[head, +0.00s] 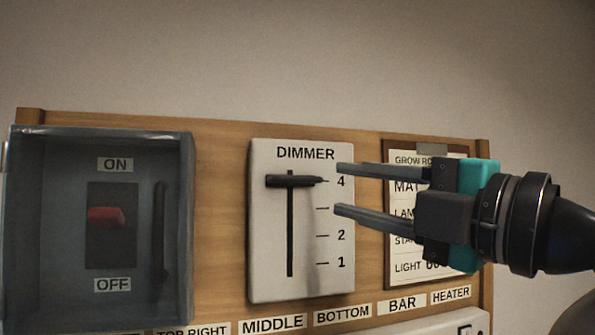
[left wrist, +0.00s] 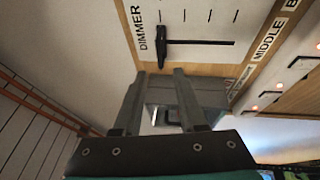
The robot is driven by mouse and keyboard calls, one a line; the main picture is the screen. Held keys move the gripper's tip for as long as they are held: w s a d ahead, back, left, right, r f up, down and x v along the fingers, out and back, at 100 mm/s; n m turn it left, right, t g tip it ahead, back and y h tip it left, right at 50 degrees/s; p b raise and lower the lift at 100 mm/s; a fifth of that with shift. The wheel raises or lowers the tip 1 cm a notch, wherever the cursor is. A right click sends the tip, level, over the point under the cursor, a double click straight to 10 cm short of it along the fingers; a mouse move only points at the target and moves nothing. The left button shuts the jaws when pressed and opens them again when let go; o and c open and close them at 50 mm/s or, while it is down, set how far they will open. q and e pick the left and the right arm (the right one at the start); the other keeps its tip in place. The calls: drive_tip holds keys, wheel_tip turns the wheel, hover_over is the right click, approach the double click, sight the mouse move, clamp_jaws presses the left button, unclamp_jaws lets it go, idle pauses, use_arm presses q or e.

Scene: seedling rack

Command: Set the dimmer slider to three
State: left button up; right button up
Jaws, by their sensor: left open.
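The dimmer panel (head: 268,240) is a pale plate with a vertical slot and marks at its right. The black slider handle (head: 290,181) is near the top of the slot, level with the 4 mark. The numerals 4, 2 and 1 show; the label beside the tick between 4 and 2 is hidden by my lower finger. My left gripper (head: 337,189) is open and empty, with its fingertips right of the handle and apart from it. In the left wrist view the handle (left wrist: 162,47) lies just beyond the open fingertips (left wrist: 158,72). My right gripper is not in view.
Left of the dimmer is a grey box (head: 185,230) with a red switch (head: 106,216) between ON and OFF. A paper chart (head: 400,250) is partly behind my gripper. Labels such as MIDDLE (head: 271,326) run below. The wall above is clear.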

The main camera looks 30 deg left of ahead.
sight(301, 180)
use_arm(q)
drive_tip(key=p+x, duration=0.3)
drive_tip(key=x, duration=0.5)
drive_tip(key=shift+a+r, duration=0.15)
drive_tip(key=shift+r, duration=0.05)
drive_tip(key=shift+w+a, duration=0.25)
drive_tip(key=shift+a, duration=0.45)
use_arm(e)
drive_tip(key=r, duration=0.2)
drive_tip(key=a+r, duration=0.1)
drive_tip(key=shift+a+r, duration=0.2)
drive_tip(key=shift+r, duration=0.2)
use_arm(q)
drive_tip(key=shift+c, duration=0.2)
clamp_jaws()
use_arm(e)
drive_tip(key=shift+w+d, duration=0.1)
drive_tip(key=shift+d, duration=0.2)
